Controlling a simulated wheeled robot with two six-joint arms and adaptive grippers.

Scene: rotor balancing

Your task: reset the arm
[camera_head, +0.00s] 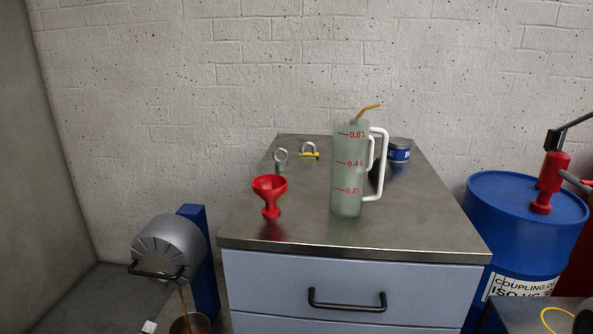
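Neither of my arms nor grippers shows in the head view. A clear measuring jug (347,190) with red marks and a white handle stands upright on the metal top of a cabinet (400,232). A bent yellow tube (369,109) sticks up at its top. A red funnel (269,190) stands to its left. A metal eyebolt (280,156) and a shackle with a yellow part (309,151) lie farther back. A dark tin with a blue label (399,150) is partly hidden behind the jug's handle.
A blue drum (515,225) with a red pump (549,180) stands at the right. A grey ribbed housing (167,247) on a blue post (205,275) is at lower left, with a brown streak below it. The cabinet's drawer has a black handle (346,301). The cabinet top's front is clear.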

